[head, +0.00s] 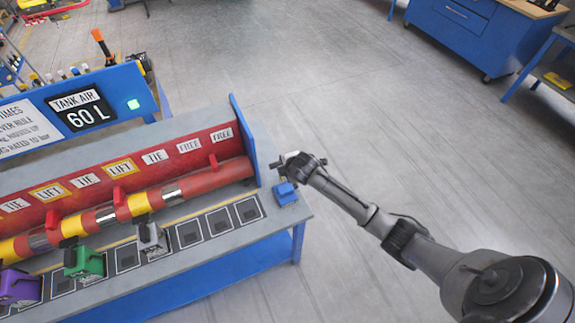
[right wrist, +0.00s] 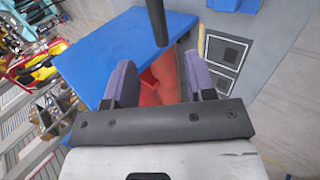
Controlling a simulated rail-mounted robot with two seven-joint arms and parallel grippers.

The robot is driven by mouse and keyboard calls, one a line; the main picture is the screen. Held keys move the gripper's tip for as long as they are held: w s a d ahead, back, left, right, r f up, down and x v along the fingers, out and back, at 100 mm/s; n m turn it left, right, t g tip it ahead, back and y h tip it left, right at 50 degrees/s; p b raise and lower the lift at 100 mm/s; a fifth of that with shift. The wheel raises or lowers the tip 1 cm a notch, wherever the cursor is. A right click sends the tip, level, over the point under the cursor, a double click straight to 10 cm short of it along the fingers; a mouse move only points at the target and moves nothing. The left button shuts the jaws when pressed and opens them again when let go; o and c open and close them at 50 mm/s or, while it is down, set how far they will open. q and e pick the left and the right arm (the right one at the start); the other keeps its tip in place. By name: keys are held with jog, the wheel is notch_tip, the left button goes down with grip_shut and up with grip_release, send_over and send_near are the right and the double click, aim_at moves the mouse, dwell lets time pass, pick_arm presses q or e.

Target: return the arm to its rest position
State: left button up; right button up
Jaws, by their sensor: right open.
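My right arm reaches in from the right in the head view. Its gripper (head: 284,166) is beside the blue end plate (head: 247,135) at the right end of the workbench. In the right wrist view the gripper (right wrist: 160,78) has its two purple-grey fingers apart, with nothing held between them. The blue plate (right wrist: 115,50) and part of a red pipe (right wrist: 172,82) show behind and between the fingers. I cannot tell whether the gripper touches the plate. My left gripper is not in view.
A blue block (head: 285,193) sits on the bench corner just below the gripper. Purple (head: 20,287), green (head: 84,262) and grey (head: 152,238) clamps stand along the bench front. Open grey floor (head: 400,130) lies to the right. A blue cabinet (head: 455,25) stands far behind.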

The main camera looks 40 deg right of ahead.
dwell(0.6)
jog(key=s+a+r+m+p, duration=0.1)
jog(key=s+a+r+m, duration=0.4)
jog(key=r+m, duration=0.15)
jog(key=s+a+r+m+p, duration=0.2)
jog(key=s+a+r+m, duration=0.35)
jog(key=r, duration=0.25)
jog(key=s+a+f+g+y+p, duration=0.1)
jog(key=s+a+g+p, duration=0.1)
jog(key=s, duration=1)
jog(key=s+a+g+y+p, duration=0.2)
jog(key=s+a+p, duration=0.3)
jog(key=s, duration=0.7)
jog(key=shift+a+f+p, duration=0.25)
jog(key=shift+f+p, duration=0.15)
jog(key=shift+p, duration=0.2)
